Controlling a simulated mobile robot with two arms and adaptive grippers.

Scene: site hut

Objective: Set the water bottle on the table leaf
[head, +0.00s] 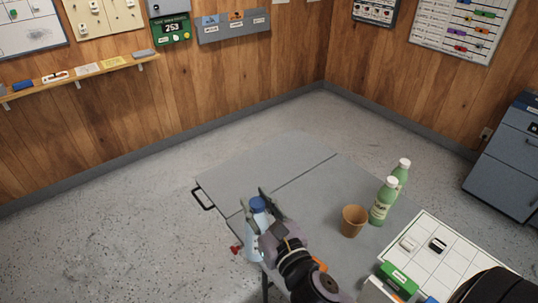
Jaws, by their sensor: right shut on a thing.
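The water bottle (253,246) has a blue cap and a pale, bluish clear body. It looks upright at the near left edge of the grey table (310,205). My right gripper (257,216) is shut on it, and the gripper and wrist hide part of its body. I cannot tell whether its base touches anything. The table leaf (262,167) is the far left section beyond a dark seam, with a black handle (203,199) at its edge. The visible leaf surface is bare. My left gripper is not in view.
Two green bottles (382,203) (402,173) and a brown cup (354,221) stand on the table to the right. A white gridded board (455,262) holds small items. A grey-blue cabinet (505,160) stands far right. The floor left is clear.

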